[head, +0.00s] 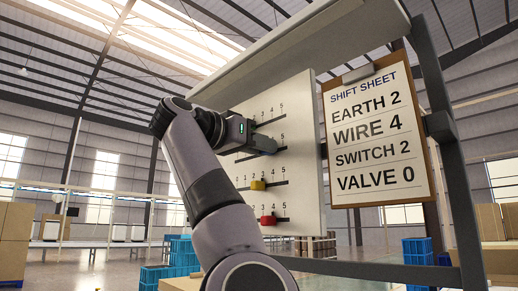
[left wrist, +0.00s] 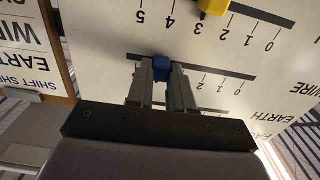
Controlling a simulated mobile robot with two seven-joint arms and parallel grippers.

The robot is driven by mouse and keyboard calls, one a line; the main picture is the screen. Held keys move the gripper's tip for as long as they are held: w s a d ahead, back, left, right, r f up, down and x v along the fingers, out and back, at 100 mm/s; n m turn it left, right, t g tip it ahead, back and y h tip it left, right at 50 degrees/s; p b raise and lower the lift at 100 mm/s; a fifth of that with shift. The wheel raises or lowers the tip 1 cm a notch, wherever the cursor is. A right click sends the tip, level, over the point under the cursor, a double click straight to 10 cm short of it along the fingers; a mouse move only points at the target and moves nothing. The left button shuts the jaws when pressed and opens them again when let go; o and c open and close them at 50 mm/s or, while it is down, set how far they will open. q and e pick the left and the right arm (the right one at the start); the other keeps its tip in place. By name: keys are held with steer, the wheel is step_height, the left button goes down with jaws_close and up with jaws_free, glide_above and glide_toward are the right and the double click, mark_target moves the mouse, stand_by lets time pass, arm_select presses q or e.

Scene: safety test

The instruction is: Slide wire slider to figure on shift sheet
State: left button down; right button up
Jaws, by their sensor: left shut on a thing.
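A white panel (head: 308,150) carries several numbered slider tracks. The clipped shift sheet (head: 376,140) reads EARTH 2, WIRE 4, SWITCH 2, VALVE 0. My left gripper (head: 266,143) is at the panel's second track from the top. In the left wrist view, which is upside down, the left gripper (left wrist: 162,82) is shut on the blue wire slider (left wrist: 162,68). The slider sits toward the high-number end of its track. The gripper hides nearby numbers, so I cannot tell its exact figure. My right gripper is not in view.
A yellow slider (head: 258,185) and a red slider (head: 268,220) sit on the tracks below. The yellow slider also shows in the left wrist view (left wrist: 214,6). A dark frame post (head: 440,130) stands by the sheet. Blue crates (head: 180,252) stand behind.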

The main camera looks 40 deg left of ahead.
arm_select(q)
steer(key=c, duration=1)
jaws_free()
steer(key=shift+s, duration=0.1)
steer(key=s+b, duration=0.2)
steer(key=s, duration=0.5)
steer(key=shift+a, duration=0.3)
